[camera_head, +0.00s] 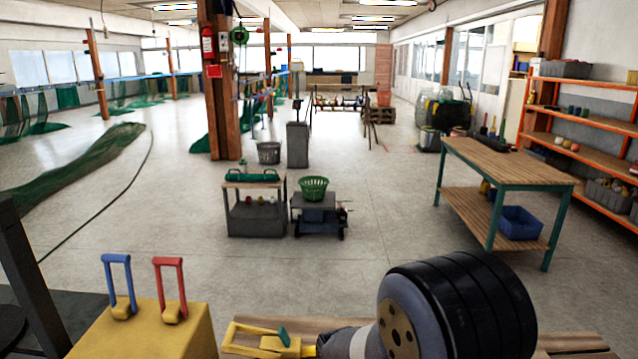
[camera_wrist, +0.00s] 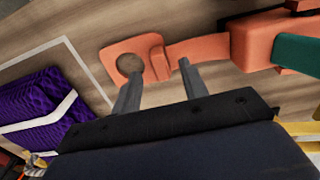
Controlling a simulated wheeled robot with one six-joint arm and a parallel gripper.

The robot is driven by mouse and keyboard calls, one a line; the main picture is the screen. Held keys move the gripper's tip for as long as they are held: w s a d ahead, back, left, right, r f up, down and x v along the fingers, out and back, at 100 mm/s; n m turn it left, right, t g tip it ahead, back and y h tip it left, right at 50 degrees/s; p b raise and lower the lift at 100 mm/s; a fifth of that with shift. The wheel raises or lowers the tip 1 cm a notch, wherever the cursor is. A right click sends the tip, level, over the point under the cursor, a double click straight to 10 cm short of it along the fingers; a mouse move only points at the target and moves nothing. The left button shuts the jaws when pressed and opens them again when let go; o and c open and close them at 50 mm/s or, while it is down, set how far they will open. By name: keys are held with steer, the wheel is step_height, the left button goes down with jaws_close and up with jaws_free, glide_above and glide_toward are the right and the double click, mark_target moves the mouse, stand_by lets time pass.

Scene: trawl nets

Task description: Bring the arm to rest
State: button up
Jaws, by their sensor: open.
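My gripper (camera_wrist: 158,68) shows in the wrist view with its two grey fingers apart. An orange tool (camera_wrist: 205,48) with a ring-shaped end lies on the wooden surface (camera_wrist: 60,28) beyond the fingertips. A green part (camera_wrist: 298,52) sits on it at the right. Nothing shows held between the fingers. Whether the fingertips touch the tool I cannot tell. My gripper does not show clearly in the head view.
A yellow block (camera_head: 145,330) with a blue and a red handle stands at front left. A yellow tool (camera_head: 262,342) lies on the bench (camera_head: 575,345). A purple bundle (camera_wrist: 42,105) lies at left in the wrist view. Open floor (camera_head: 385,220) lies beyond, before a wooden-topped table (camera_head: 510,163).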

steer(key=shift+f+b, duration=0.55)
steer(key=shift+f, duration=0.15)
step_height(320, 180, down, 2)
steer(key=shift+f+b, duration=0.1)
steer(key=shift+b, duration=0.8)
step_height(320, 180, up, 10)
steer(key=shift+r+p, duration=0.2)
steer(key=shift+p, duration=0.25)
step_height(320, 180, down, 10)
steer(key=shift+f, duration=0.1)
step_height(320, 180, up, 15)
steer(key=p, duration=1.2)
steer(key=d+b, duration=0.1)
steer(key=d, duration=1.5)
steer(key=shift+s+f, duration=0.15)
steer(key=shift+s, duration=0.1)
